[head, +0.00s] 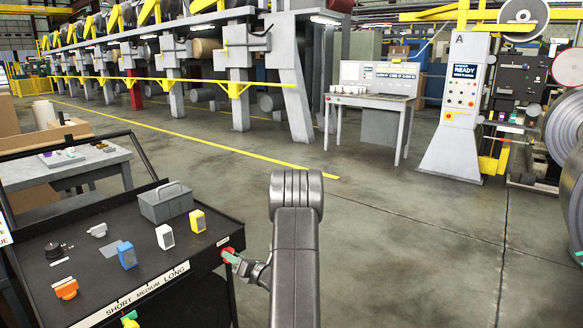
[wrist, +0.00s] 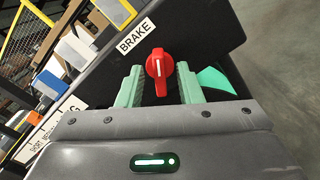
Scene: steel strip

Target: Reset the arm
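My gripper (head: 240,262) is at the right edge of the black cart, beside a red knob (head: 227,252). In the wrist view the red knob (wrist: 158,68) has a white line and sits next to a label reading BRAKE (wrist: 137,36). The two green fingers of my gripper (wrist: 159,84) stand on either side of the knob, with a gap visible on each side. The gripper is open and holds nothing. My grey arm reaches up the middle of the head view and bends left to the cart.
The black cart (head: 75,232) carries a grey toolbox (head: 166,203), a white block (head: 165,237), a yellow block (head: 198,221), a blue block (head: 127,256) and an orange piece (head: 65,288). A control pillar (head: 459,105) and desk (head: 372,101) stand behind. Floor right of my arm is clear.

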